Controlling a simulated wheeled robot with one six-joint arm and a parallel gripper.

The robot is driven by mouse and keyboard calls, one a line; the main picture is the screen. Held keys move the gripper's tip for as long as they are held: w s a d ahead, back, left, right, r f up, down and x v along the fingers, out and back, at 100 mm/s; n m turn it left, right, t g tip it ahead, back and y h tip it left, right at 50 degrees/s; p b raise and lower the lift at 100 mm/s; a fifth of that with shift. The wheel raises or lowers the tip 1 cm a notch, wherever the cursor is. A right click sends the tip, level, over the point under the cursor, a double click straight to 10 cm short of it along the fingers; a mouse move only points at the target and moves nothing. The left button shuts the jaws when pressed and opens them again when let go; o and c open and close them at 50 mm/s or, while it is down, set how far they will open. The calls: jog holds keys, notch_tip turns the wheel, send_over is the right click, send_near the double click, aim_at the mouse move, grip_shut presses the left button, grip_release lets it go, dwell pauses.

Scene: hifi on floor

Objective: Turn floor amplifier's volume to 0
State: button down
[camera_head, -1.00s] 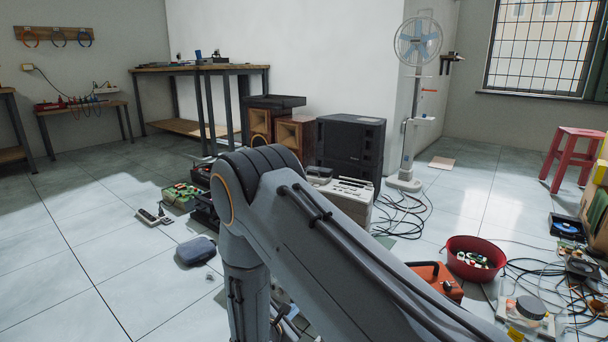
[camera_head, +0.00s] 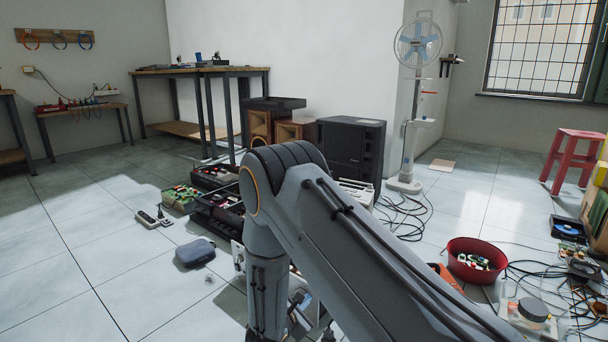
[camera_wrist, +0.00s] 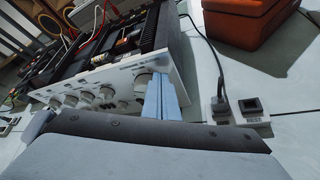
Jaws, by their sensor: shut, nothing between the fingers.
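The floor amplifier shows in the wrist view with a pale front panel (camera_wrist: 112,80) and an open top with dark parts inside. A large round knob (camera_wrist: 143,82) is at the right end of the panel, with several smaller knobs to its left. My gripper (camera_wrist: 164,78) is shut and empty, its pale blue fingers together just right of the large knob. I cannot tell whether they touch it. The lower part of the panel is partly hidden by my gripper's body.
In the wrist view, an orange case (camera_wrist: 250,20) lies behind right, and a power strip (camera_wrist: 240,112) with a black cable lies to the right. In the head view, a red bowl (camera_head: 476,246) and loose cables lie on the right. Floor at the left is mostly clear.

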jog(key=shift+w+a+r+p, duration=0.4)
jog(key=shift+a+r+p, duration=0.15)
jog(key=shift+p, duration=0.1)
dwell(0.5)
jog(key=shift+a, duration=0.1)
jog(key=shift+w+a+r, duration=0.1)
jog(key=shift+w+a, duration=0.05)
jog(key=shift+w+a+r+p, duration=0.1)
jog(key=shift+w+a+p, duration=0.25)
jog(key=shift+a, duration=0.1)
dwell(0.4)
jog(key=shift+r, duration=0.1)
jog(key=shift+d+r+p, duration=0.1)
jog(key=shift+r+p, duration=0.2)
jog(key=shift+p, duration=0.05)
jog(key=s+a+p, duration=0.1)
jog(key=s+a, duration=0.2)
jog(key=s, duration=0.1)
jog(key=shift+s+a+p, duration=0.35)
jog(key=shift+s+p, duration=0.05)
